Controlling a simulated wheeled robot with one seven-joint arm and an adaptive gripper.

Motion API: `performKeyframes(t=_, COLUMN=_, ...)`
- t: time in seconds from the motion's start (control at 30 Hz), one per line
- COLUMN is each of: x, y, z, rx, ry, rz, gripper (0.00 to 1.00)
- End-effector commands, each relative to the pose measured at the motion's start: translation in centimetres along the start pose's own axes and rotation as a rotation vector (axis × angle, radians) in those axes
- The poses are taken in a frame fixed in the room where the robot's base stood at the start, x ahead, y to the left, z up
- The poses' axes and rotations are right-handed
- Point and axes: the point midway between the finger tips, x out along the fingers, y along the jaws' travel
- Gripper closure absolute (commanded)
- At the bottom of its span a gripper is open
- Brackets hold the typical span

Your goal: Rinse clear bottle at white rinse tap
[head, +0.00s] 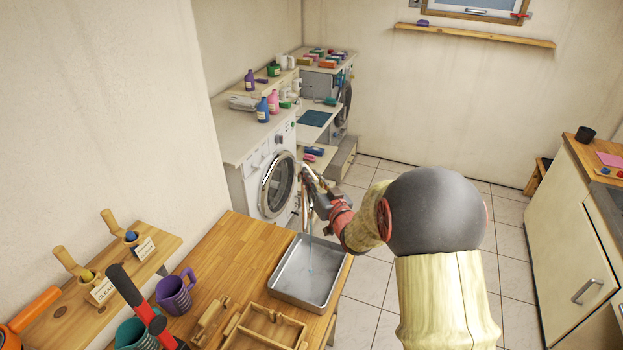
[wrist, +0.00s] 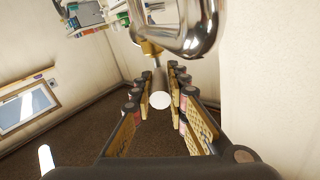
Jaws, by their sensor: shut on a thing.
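My gripper (head: 318,192) is over the far end of a metal basin (head: 335,284). In the wrist view my gripper (wrist: 160,112) has its padded fingers on both sides of a pale round-ended thing (wrist: 160,101), seen end-on and taken as the clear bottle; its body is hard to make out. A chrome tap (wrist: 198,32) with a brass nozzle (wrist: 151,48) curves close above that thing. In the head view the tap is mostly hidden or merged with my gripper. A thin pale bluish streak, seemingly water, shows in the basin.
A washing machine (head: 272,182) stands behind. Open tiled floor (head: 370,285) lies right of the counter.

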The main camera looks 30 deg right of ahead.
Motion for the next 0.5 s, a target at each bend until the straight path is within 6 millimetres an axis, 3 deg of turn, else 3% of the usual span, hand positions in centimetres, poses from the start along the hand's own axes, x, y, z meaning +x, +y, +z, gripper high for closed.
performKeyframes(t=0.33, x=0.02, y=-0.03, z=-0.04, rx=-0.001, ry=0.001, rz=0.000, gripper=0.66)
performKeyframes(t=0.5, x=0.01, y=-0.02, z=-0.02, rx=0.000, ry=0.001, rz=0.000, gripper=0.66)
